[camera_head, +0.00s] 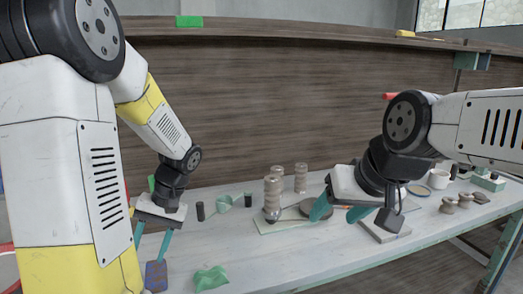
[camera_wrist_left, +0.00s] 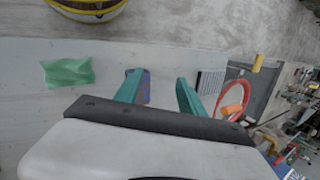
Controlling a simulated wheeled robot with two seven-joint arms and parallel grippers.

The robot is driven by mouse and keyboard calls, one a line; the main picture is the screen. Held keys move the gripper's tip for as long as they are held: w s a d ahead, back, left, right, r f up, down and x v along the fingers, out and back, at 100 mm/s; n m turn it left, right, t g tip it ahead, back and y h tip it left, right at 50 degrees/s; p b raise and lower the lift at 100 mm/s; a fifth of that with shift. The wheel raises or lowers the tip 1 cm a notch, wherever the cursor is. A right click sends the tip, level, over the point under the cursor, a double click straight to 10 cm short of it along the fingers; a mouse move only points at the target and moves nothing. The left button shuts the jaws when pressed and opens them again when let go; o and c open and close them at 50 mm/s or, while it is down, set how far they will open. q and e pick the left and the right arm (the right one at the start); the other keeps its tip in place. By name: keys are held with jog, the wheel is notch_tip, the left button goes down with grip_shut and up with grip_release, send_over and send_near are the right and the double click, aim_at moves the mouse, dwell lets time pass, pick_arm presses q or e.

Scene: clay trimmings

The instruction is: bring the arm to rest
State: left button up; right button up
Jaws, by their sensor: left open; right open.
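My left gripper (camera_head: 152,240) hangs at the left end of the white work table (camera_head: 262,262), its teal fingers pointing down and apart. They also show in the left wrist view (camera_wrist_left: 157,88), with nothing held between them. A blue-purple item (camera_head: 156,275) lies below and in front of these fingers; it is partly hidden behind one finger in the left wrist view (camera_wrist_left: 146,91). My right gripper (camera_head: 338,214) is over the middle of the table, fingers apart and empty. It partly hides a board and a dark disc behind it.
A crumpled green piece (camera_head: 210,278) lies near the front edge. A white cup (camera_head: 439,179) and small brown lumps (camera_head: 448,204) are at the right. A wooden panel (camera_head: 260,100) rises behind the table.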

pick_arm(q)
jog(key=s+d+r+m+t+h, duration=0.1)
jog(key=s+d+r+t+h, duration=0.2)
jog(key=d+r, duration=0.3)
jog(key=s+d+r+m+t+h, duration=0.1)
jog(key=s+d+r+t+h, duration=0.2)
jog(key=d+r+t, duration=0.3)
notch_tip(320, 180, up, 3)
jog(key=shift+d+f+m, duration=0.1)
jog(key=shift+d+m, duration=0.3)
